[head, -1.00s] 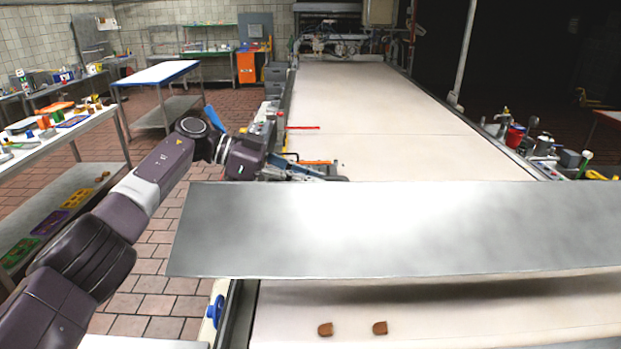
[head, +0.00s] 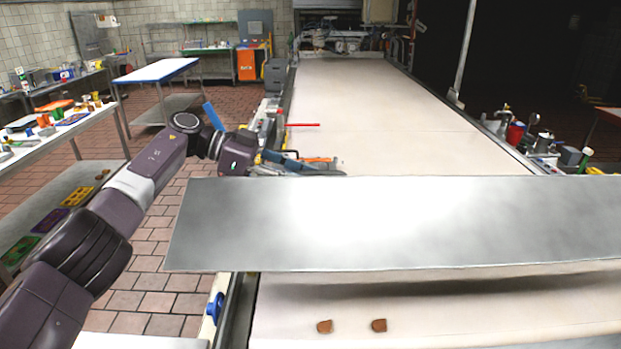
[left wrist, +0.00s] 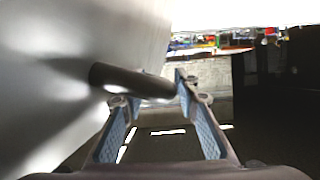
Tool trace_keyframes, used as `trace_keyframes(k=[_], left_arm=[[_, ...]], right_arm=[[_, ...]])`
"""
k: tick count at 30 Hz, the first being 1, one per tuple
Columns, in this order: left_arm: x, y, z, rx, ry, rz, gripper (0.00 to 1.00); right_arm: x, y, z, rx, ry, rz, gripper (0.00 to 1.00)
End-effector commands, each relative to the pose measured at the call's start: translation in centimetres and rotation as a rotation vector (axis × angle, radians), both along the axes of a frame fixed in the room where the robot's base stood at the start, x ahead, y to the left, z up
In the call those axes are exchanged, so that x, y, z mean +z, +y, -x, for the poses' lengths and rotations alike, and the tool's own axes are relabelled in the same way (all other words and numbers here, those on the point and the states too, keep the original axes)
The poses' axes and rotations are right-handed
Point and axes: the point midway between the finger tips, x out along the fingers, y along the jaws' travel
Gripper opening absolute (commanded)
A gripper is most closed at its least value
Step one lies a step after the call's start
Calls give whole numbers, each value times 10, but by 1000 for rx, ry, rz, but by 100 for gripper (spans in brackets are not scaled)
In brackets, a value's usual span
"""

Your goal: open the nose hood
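The nose hood (head: 400,225) is a wide grey metal panel across the near end of the conveyor. My left arm reaches in from the left, with its wrist beyond the hood's upper left corner. My left gripper (head: 318,168) is partly hidden behind the hood's upper edge. In the left wrist view the hood (left wrist: 70,60) fills the left side, and a dark round bar handle (left wrist: 130,80) sticks out from it. My left gripper (left wrist: 152,92) has its blue-padded fingers apart, with the bar across the space at the fingertips. Firm contact cannot be told. My right gripper is not in view.
The pale conveyor belt (head: 370,110) runs to the back. Two small brown pieces (head: 352,326) lie on it below the hood. Tools and clutter line both conveyor edges. A cluttered side table (head: 85,125) stands at left, with tiled floor between it and the conveyor.

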Motion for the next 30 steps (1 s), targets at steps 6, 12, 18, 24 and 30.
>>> trace_keyframes(k=[6,12,18,24,30], left_arm=[[13,38,-1,4,3,-1,29],[19,55,-1,2,4,-3,29],[19,56,0,1,4,-3,29],[20,57,-1,2,4,-3,29],[24,58,0,0,3,-3,29]], right_arm=[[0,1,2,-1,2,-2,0],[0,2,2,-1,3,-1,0],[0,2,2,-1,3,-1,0],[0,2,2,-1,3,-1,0],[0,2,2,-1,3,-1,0]])
